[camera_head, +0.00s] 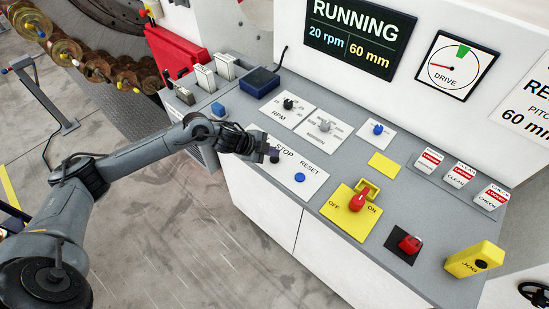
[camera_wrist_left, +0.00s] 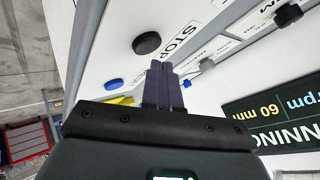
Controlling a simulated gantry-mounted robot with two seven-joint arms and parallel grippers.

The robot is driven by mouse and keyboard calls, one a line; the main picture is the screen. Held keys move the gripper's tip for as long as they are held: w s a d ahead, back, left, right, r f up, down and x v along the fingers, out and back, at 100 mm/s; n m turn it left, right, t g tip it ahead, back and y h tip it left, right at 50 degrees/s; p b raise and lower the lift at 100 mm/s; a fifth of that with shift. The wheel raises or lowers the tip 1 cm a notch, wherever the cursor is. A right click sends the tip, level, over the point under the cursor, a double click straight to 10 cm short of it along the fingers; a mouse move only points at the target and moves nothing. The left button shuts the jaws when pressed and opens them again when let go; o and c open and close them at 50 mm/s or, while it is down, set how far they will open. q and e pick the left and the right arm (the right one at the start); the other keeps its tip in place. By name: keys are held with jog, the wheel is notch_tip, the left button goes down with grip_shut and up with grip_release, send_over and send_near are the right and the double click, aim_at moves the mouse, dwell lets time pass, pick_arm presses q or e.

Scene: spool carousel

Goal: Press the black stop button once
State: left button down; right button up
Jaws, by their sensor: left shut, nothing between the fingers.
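The black stop button (camera_wrist_left: 146,43) is a round black cap on the white plate lettered STOP (camera_wrist_left: 182,40). In the wrist view it sits just beyond my left fingertips and to their left, with a visible gap in the picture. In the head view my left gripper (camera_head: 270,151) is over the STOP end of the STOP/RESET plate (camera_head: 311,170) and largely covers the button there. Its dark fingers (camera_wrist_left: 165,68) are together with nothing between them. I cannot tell their exact height above the button. My right gripper is not in view.
The blue reset button (camera_head: 299,177) is beside the stop button on the same plate. A yellow plate with a red OFF/ON switch (camera_head: 357,202), RPM knob (camera_head: 288,104), red button (camera_head: 410,244) and yellow JOG box (camera_head: 473,260) share the grey console. The display (camera_head: 359,35) reads RUNNING.

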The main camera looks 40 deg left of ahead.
aim_at(272, 160)
pick_arm(q)
jog(key=shift+f, duration=0.85)
dwell(1.1)
jog(key=shift+r, duration=0.15)
jog(key=shift+r+p, duration=0.65)
jog(key=shift+p, duration=0.15)
notch_tip(272, 160, up, 5)
jog(key=p, duration=0.5)
dwell(0.9)
